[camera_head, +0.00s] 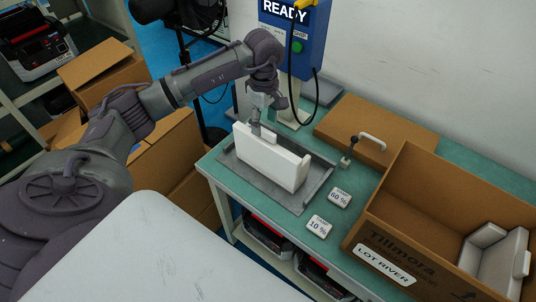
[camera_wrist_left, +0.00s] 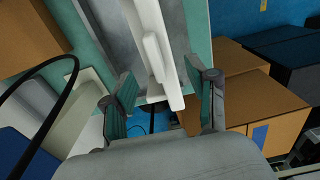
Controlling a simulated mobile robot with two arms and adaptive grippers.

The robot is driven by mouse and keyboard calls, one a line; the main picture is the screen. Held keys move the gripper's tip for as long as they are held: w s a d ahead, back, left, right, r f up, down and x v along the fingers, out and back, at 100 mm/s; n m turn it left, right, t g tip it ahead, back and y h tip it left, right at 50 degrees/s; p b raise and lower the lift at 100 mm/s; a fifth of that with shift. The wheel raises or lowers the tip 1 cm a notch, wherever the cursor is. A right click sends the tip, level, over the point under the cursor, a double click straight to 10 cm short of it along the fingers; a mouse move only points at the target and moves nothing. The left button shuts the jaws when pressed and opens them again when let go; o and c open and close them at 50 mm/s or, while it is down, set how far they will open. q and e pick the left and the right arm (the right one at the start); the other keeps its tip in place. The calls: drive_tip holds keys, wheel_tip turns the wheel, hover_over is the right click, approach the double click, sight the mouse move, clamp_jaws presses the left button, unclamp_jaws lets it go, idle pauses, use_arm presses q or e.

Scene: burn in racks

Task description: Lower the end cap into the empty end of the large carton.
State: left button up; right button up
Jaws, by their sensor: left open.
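The white end cap (camera_head: 268,160) stands upright on its long edge in a grey tray (camera_head: 240,175) on the green table. My left gripper (camera_head: 257,122) is above and at the far left part of the cap. In the left wrist view, its two open fingers (camera_wrist_left: 162,85) are on either side of the end cap (camera_wrist_left: 158,55), with gaps visible. The large carton (camera_head: 390,228) stands open at the right of the table. A white end cap (camera_head: 493,258) sits in its right end, and its left end is empty. My right gripper is not in view.
A blue READY station (camera_head: 292,40) stands at the back. Brown boxes (camera_head: 165,150) are on the floor left.

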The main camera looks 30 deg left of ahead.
sight(266, 132)
use_arm(q)
drive_tip(key=f+p, duration=0.2)
drive_tip(key=f, duration=0.1)
drive_tip(key=f+p, duration=0.1)
drive_tip(key=f, duration=0.1)
drive_tip(key=shift+s+d+f, duration=0.2)
drive_tip(key=shift+s+d, duration=0.05)
drive_tip(key=shift+d, duration=0.1)
drive_tip(key=shift+f, duration=0.3)
clamp_jaws()
